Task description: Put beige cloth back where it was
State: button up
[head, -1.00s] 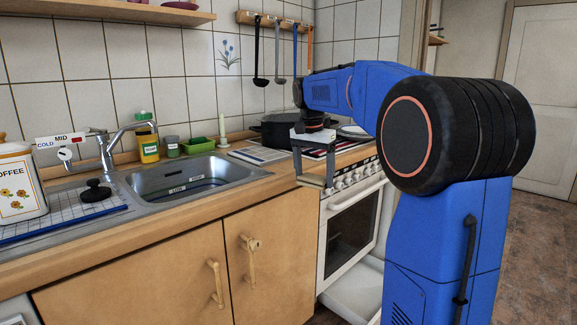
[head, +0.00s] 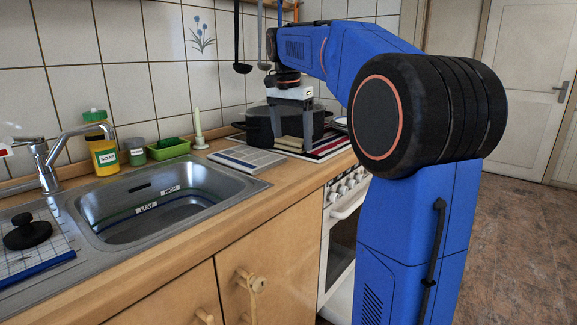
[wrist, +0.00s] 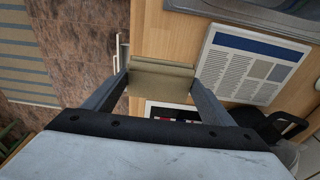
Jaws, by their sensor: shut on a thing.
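The beige cloth (wrist: 160,82) is a small folded piece between my gripper's two fingers in the wrist view. My gripper (head: 291,142) is shut on it and points down in front of the dark pot in the head view. The cloth shows there as a thin beige strip (head: 289,147). In the wrist view it overlaps the wooden counter (wrist: 172,40) near its front edge. I cannot tell whether it touches the surface below.
A printed paper (head: 246,158) lies left of my gripper, beside the sink (head: 110,228). The black pot (head: 258,124) stands behind my gripper. A candle (head: 198,125), green tray (head: 168,150) and soap bottle (head: 102,150) line the wall. The oven (head: 342,250) is below right.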

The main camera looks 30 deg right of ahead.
aim_at(291, 139)
jog(key=shift+f, duration=3.95)
jog(key=shift+f, duration=0.15)
jog(key=o, duration=1)
jog(key=r, duration=0.4)
jog(key=a+r, duration=0.1)
jog(key=r, duration=0.7)
jog(key=shift+s+a+r, duration=0.15)
jog(key=shift+s, duration=0.15)
